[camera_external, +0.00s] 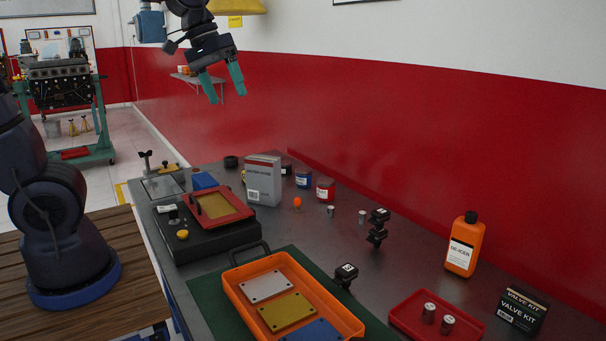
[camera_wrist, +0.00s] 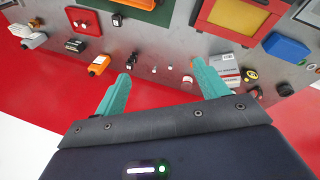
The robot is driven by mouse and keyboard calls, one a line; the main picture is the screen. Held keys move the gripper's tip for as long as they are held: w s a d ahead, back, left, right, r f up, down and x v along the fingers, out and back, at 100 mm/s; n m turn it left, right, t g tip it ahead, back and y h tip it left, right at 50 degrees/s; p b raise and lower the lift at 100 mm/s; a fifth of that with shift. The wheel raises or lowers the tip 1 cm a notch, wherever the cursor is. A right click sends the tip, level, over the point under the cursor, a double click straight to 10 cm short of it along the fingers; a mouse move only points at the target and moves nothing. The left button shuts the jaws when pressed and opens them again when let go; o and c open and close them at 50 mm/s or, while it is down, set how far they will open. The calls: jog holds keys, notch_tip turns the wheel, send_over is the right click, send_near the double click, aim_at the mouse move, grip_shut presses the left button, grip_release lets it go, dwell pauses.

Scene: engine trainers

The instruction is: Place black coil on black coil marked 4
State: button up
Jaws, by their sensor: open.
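One black coil (camera_external: 346,275) with a small white label on top stands on the bench beside the orange tray; it also shows in the wrist view (camera_wrist: 116,20). Farther back, a taller black piece that looks like coils stacked (camera_external: 377,226) stands on the bare bench, with a white label on top; it is small in the wrist view (camera_wrist: 131,61). I cannot read either label's number. My gripper (camera_external: 227,97) is high above the far part of the bench, away from both coils. Its teal fingers are spread and empty, also in the wrist view (camera_wrist: 161,70).
An orange tray (camera_external: 235,290) with plates, a red tray (camera_external: 400,322) with two cylinders, an orange bottle (camera_external: 463,245) and a valve kit box (camera_external: 522,312) surround the coils. A grey box (camera_external: 263,180) stands farther back. The red wall (camera_external: 430,140) bounds the bench.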

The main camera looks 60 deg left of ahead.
jog(key=s+a+m+y, duration=0.1)
jog(key=s+a+m, duration=0.1)
jog(key=s, duration=0.5)
jog(key=s+a+f+m+t+y, duration=0.1)
jog(key=s+a+m, duration=0.1)
jog(key=s, duration=0.5)
jog(key=shift+s+m, duration=0.25)
jog(key=shift+m, duration=0.35)
